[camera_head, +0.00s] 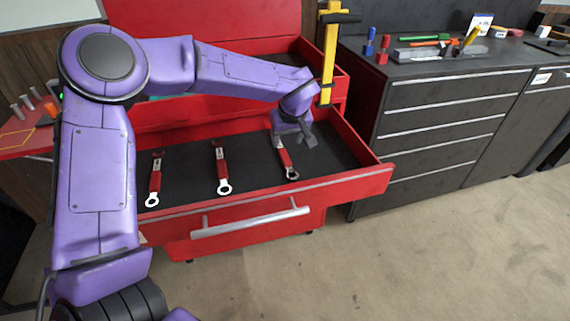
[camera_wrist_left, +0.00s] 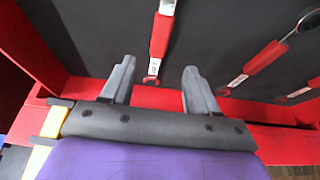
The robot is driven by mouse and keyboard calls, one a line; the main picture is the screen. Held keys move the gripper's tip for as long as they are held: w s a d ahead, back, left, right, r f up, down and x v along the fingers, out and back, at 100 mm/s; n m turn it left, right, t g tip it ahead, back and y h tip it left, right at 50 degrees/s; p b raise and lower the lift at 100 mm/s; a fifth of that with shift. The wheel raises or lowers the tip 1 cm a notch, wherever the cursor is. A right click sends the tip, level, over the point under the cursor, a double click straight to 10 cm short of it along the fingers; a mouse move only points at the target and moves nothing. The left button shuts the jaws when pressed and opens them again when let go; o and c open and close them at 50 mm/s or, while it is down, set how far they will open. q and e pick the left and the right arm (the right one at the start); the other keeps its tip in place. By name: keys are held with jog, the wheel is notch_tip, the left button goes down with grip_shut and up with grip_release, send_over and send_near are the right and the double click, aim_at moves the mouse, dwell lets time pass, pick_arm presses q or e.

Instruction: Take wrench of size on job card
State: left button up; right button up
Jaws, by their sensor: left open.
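Three wrenches with red handles and bright ring ends lie apart in the open red drawer: the left wrench (camera_head: 155,180), the middle wrench (camera_head: 222,168) and the right wrench (camera_head: 286,162). My left gripper (camera_head: 294,141) is open above the right wrench's far end. In the left wrist view, a red-handled wrench (camera_wrist_left: 161,36) lies between and beyond the open fingers (camera_wrist_left: 159,68), not gripped. Another wrench (camera_wrist_left: 264,56) lies to its right. A small white and blue card (camera_head: 481,23) stands on the dark bench; its writing is too small to read. My right gripper is out of view.
The drawer's front wall and grey handle (camera_head: 250,222) face me. A yellow upright tool (camera_head: 329,60) stands at the drawer's back right. The dark cabinet (camera_head: 440,110) to the right carries several small tools. Bare drawer floor lies between the wrenches.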

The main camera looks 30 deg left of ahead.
aim_at(284, 154)
pick_arm(q)
jog(key=x, duration=0.8)
jog(key=shift+w+f, duration=0.15)
jog(key=shift+f, duration=0.1)
grip_shut()
